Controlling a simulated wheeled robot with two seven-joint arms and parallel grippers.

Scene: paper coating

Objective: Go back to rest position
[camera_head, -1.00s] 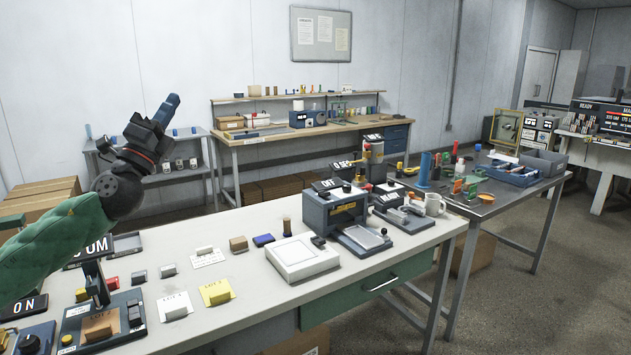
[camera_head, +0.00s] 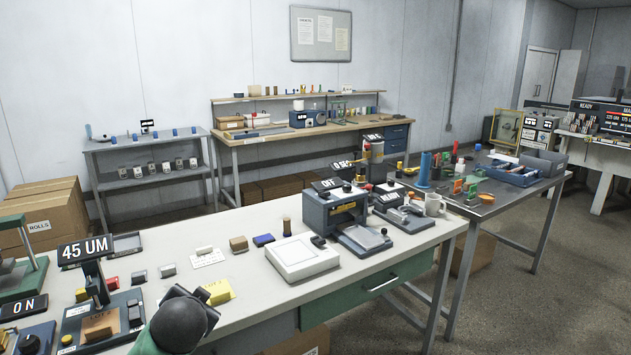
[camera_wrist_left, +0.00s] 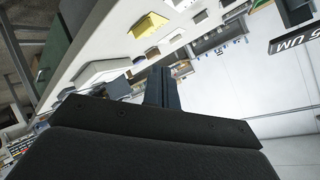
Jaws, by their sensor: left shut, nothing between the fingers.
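My left arm shows in the head view as a green sleeve and a dark rounded joint low at the table's front edge. That view is strongly rotated. My right gripper is in neither view.
A metal table (camera_head: 482,205) stands at right.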

